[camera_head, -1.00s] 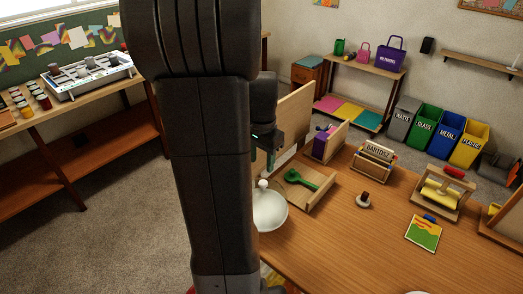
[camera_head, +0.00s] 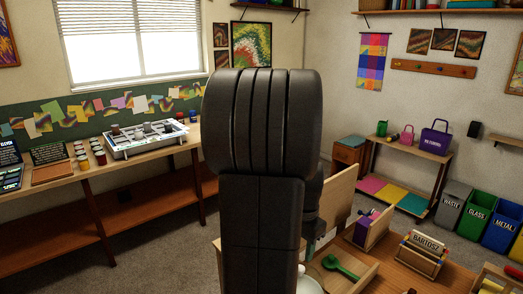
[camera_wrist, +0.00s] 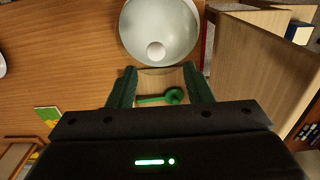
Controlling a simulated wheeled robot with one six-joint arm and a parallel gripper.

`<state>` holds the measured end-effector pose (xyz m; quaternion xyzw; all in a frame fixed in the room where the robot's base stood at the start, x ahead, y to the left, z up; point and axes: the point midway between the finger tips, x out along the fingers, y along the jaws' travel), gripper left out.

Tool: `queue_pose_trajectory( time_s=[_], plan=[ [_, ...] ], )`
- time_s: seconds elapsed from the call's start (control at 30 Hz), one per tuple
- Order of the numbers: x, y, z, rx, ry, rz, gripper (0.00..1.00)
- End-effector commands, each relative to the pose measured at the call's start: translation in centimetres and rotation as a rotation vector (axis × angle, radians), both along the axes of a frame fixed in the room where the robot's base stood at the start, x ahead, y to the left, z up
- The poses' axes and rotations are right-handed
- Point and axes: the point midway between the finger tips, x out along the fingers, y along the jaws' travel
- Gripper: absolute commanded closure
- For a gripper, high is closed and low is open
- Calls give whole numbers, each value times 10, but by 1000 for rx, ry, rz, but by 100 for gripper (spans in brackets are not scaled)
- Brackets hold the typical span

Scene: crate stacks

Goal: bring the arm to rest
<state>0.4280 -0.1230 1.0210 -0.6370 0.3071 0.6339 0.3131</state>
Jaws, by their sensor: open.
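My arm rises upright in the middle of the head view and hides part of the table. My gripper (camera_wrist: 160,76) points down over the table in the wrist view, its two green fingers apart with nothing held between them. In the head view it is mostly hidden behind my arm. A green spoon (camera_wrist: 174,96) lies in a wooden tray below and shows between the fingers; it also appears in the head view (camera_head: 340,266). A white round lid or bowl with a knob (camera_wrist: 160,22) sits just beyond the fingertips.
An upright wooden panel (camera_head: 337,199) and a divider holding purple things (camera_head: 370,225) stand close beside the gripper. A name-labelled box (camera_head: 421,252) stands to the right. A side table (camera_head: 100,180) with a white tray (camera_head: 150,140) runs along the left wall. Carpet between is clear.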

Motion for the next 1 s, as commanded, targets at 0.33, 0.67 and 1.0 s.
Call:
queue_pose_trajectory(
  time_s=[0.33,0.67,1.0],
  plan=[
    [0,1,-71,1,6,0,54],
    [1,0,-50,0,-3,0,54],
    [1,0,-41,0,0,0,54]
  ],
)
